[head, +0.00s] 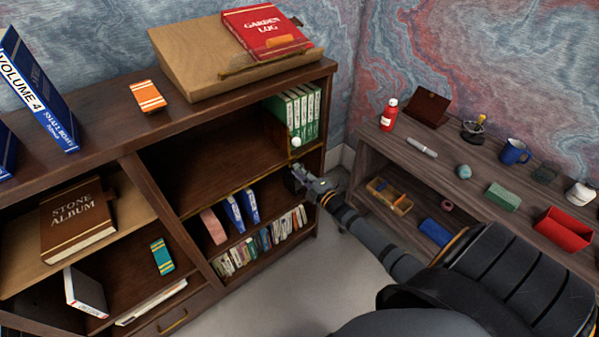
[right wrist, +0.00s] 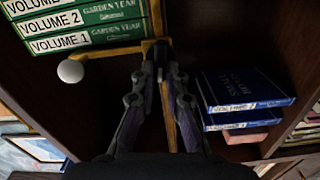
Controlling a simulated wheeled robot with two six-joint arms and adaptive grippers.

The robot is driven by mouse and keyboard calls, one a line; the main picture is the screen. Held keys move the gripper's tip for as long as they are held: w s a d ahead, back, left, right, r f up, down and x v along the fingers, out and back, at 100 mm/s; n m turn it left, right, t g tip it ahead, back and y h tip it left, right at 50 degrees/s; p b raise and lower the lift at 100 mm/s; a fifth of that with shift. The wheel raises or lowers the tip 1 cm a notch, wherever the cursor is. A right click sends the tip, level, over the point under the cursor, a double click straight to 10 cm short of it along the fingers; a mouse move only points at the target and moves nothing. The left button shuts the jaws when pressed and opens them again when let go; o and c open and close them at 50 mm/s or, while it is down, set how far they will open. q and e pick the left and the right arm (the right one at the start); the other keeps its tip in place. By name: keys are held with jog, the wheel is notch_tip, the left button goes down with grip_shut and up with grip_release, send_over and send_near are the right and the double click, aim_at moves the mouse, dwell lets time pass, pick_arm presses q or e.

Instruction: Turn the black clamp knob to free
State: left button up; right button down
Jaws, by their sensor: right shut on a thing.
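My right gripper (head: 297,178) reaches the front of the bookcase, below the green volumes (head: 292,117). In the right wrist view its fingers (right wrist: 160,58) close together at the corner of a brass bar (right wrist: 187,128). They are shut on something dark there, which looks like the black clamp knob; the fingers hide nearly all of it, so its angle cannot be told. A short brass arm (right wrist: 118,50) runs from this corner toward a white ball (right wrist: 70,71) in front of the green volumes. The ball also shows in the head view (head: 296,141). My left gripper is out of view.
Blue books (head: 243,208) lean on the shelf below, close to the gripper. A slanted wooden stand (head: 190,55) with a red book (head: 265,30) tops the bookcase (head: 95,90). A low side shelf (head: 455,180) with small items stands to the right of my arm.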

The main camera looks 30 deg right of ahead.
jog(key=shift+f+n, duration=0.1)
jog(key=shift+n, duration=0.2)
jog(key=c, duration=1.4)
grip_release()
jog(key=s, duration=0.8)
jog(key=s+d, duration=0.1)
jog(key=s, duration=0.3)
